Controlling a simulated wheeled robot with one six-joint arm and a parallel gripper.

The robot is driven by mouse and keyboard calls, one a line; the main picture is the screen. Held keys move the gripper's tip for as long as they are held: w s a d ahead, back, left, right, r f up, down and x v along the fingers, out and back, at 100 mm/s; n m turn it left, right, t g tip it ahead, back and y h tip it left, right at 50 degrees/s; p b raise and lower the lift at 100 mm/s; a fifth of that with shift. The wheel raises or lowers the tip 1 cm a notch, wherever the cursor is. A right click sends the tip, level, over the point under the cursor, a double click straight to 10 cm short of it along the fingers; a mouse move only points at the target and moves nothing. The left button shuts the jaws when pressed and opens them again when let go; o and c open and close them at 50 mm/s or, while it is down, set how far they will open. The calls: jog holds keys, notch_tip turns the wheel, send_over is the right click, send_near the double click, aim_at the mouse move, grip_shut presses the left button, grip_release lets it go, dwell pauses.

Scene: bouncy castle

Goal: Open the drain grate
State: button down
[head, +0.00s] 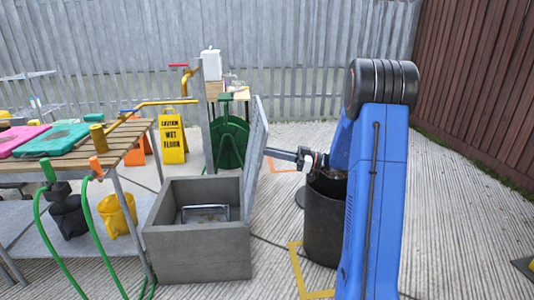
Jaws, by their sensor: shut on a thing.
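The drain grate (255,152) appears as a grey panel standing nearly upright along the right side of a grey concrete box (196,256), leaning slightly to the right at its top. The box is open at the top, and a metal bar frame (204,213) shows inside it. My gripper (274,152) reaches in from the right and is shut on the grate at its right face. The exact grip point is small and partly hidden by the panel. My blue arm covers the area to the right.
A wooden-topped table (105,146) with green hoses stands at the left. A yellow wet-floor sign (173,140) and a green hose reel (230,142) stand behind the box. A dark bin (322,228) stands to the right. Open concrete floor lies at the far right.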

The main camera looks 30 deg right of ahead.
jog(key=shift+f, duration=0.15)
jog(key=c, duration=1.8)
grip_release()
jog(key=shift+c, duration=0.2)
jog(key=shift+d, duration=0.1)
jog(key=v, duration=1.7)
jog(key=shift+s, duration=0.15)
jog(key=shift+d, duration=0.1)
